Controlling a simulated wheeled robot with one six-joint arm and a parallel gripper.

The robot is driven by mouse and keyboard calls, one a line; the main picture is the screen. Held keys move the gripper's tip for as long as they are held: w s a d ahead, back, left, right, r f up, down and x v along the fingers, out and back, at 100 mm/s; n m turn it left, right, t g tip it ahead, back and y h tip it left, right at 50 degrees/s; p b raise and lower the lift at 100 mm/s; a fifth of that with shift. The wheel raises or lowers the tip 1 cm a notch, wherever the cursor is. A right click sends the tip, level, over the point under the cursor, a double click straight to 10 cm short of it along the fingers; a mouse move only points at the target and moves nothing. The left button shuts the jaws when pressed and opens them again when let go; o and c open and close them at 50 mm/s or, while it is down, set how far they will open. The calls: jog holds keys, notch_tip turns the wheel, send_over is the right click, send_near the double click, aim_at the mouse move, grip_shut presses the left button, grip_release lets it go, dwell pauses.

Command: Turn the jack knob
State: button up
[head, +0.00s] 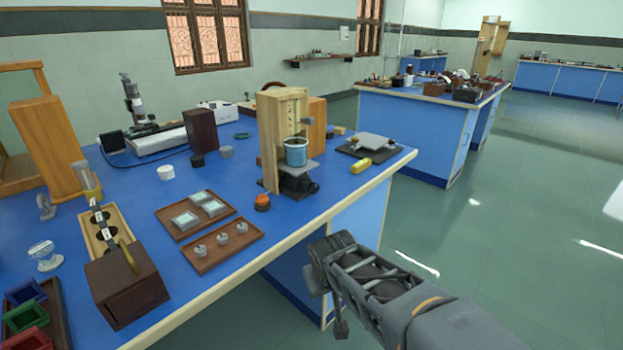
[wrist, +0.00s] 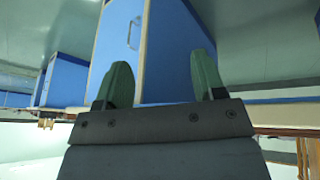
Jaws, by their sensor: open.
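A small lab jack (head: 298,181) with a grey top plate stands on the near bench, in front of a wooden frame (head: 270,140). A blue beaker (head: 296,151) sits on its plate. A dark knob (head: 312,187) shows at the jack's lower right side; its details are too small to tell. My gripper (head: 326,304) is out over the floor, in front of the bench edge and well apart from the jack. In the wrist view my gripper (wrist: 161,72) has its two green fingers spread with nothing between them. The knob does not show there.
A low dark platform (head: 368,146) and a yellow block (head: 361,166) lie right of the jack. An orange-topped item (head: 262,202) and a wooden tray (head: 215,247) are to its left. The bench edge (head: 340,204) lies between jack and gripper. The floor is clear.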

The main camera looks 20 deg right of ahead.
jog(key=w+d+r+t+h+p, duration=0.2)
jog(key=w+d+r+t+p, duration=0.35)
jog(key=w+d+r, duration=0.5)
jog(key=n+t+y+p, duration=0.2)
jog(key=n+y+p, duration=0.45)
jog(key=y, duration=0.25)
send_near(316, 188)
jog(key=shift+m, duration=0.25)
jog(key=x, duration=0.7)
jog(key=shift+w+a+f, duration=0.15)
jog(key=shift+a+f, duration=0.05)
jog(key=shift+a, duration=0.05)
jog(key=shift+t+x, duration=0.25)
jog(key=shift+x, duration=0.75)
jog(key=shift+r, duration=0.1)
